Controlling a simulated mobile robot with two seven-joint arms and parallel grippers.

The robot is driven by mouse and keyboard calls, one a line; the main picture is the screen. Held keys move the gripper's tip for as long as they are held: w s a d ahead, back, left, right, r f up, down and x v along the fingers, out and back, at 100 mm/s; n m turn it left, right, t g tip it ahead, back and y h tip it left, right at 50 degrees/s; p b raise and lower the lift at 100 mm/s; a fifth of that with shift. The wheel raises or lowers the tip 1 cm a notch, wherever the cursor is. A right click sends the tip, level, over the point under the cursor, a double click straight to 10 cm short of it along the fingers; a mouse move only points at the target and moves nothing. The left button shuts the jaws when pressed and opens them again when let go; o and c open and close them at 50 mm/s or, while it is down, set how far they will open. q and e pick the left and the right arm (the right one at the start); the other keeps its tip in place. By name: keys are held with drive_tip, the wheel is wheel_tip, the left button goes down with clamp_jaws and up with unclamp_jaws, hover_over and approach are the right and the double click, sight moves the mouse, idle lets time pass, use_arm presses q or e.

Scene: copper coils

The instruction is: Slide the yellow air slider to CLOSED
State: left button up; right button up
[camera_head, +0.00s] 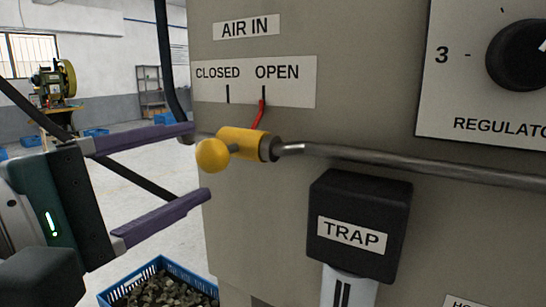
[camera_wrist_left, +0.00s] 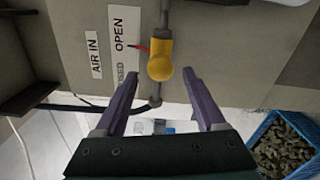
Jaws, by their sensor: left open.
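The yellow air slider (camera_head: 241,141) sits on a grey metal pipe across the panel face, with a round yellow knob (camera_head: 212,155) facing out. Its red pointer (camera_head: 260,115) points up to the OPEN mark on the CLOSED/OPEN label (camera_head: 300,80). My left gripper (camera_head: 200,161) is open, with purple fingers left of the slider, one above and one below the knob's height. In the left wrist view the slider (camera_wrist_left: 160,62) lies ahead of the open fingertips (camera_wrist_left: 164,80), roughly centred between them. I see no clear contact. My right gripper is not in view.
A black TRAP box (camera_head: 360,215) sticks out from the panel below the pipe. A black regulator knob (camera_head: 522,55) is at the upper right. A blue crate of dark pieces (camera_head: 112,293) stands on the floor below, also in the left wrist view (camera_wrist_left: 258,133).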

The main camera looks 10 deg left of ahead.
sight(227, 146)
use_arm(q)
drive_tip(key=x, duration=0.7)
drive_tip(key=shift+w, duration=0.15)
clamp_jaws()
idle(0.3)
drive_tip(key=shift+f, duration=0.1)
